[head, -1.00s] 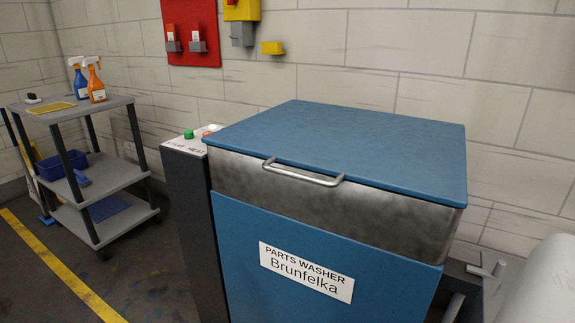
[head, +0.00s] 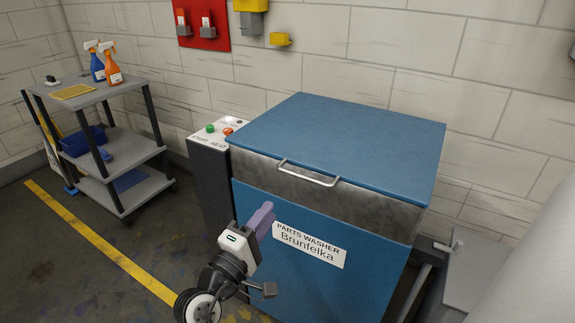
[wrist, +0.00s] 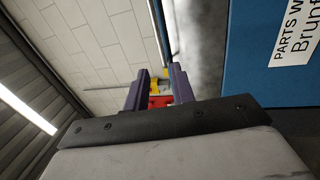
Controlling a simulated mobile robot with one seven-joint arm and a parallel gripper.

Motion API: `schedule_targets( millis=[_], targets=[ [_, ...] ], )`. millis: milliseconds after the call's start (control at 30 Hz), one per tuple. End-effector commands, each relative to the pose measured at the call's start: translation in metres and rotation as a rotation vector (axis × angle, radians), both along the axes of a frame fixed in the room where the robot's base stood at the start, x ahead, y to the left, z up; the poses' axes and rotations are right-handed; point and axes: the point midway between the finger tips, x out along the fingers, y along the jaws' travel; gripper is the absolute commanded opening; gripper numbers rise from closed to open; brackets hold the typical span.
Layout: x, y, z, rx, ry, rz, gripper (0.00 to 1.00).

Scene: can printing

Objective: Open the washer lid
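The parts washer (head: 262,215) is a blue cabinet with a steel band under a flat blue lid (head: 340,135). The lid lies shut. A silver bar handle (head: 310,176) sits on the front of the steel band. My gripper (head: 265,215) is in front of the washer, below and left of the handle, and apart from it. In the wrist view, my gripper's two purple fingers (wrist: 158,78) stand apart with nothing held between them. The washer's blue front (wrist: 245,60) fills the right of that view, with its label cut off at the edge.
A control post (head: 213,175) with green and red buttons stands against the washer's left side. A grey cart (head: 85,95) with spray bottles is farther left. A pale rounded object (head: 545,255) is at the lower right.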

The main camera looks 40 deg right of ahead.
Motion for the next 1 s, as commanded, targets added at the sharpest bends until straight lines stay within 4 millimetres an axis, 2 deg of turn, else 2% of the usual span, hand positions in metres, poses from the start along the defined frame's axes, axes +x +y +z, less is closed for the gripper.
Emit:
schedule_targets(
  millis=[167, 633, 800, 1000],
  targets=[
    [0.004, -0.018, 0.005, -0.004, 0.007, -0.014, 0.25],
    [0.040, -0.103, 0.023, -0.002, 0.002, -0.008, 0.25],
    [0.048, -0.119, 0.025, -0.002, 0.003, -0.006, 0.25],
    [0.051, -0.125, 0.025, -0.002, 0.003, -0.004, 0.25]
  ],
)
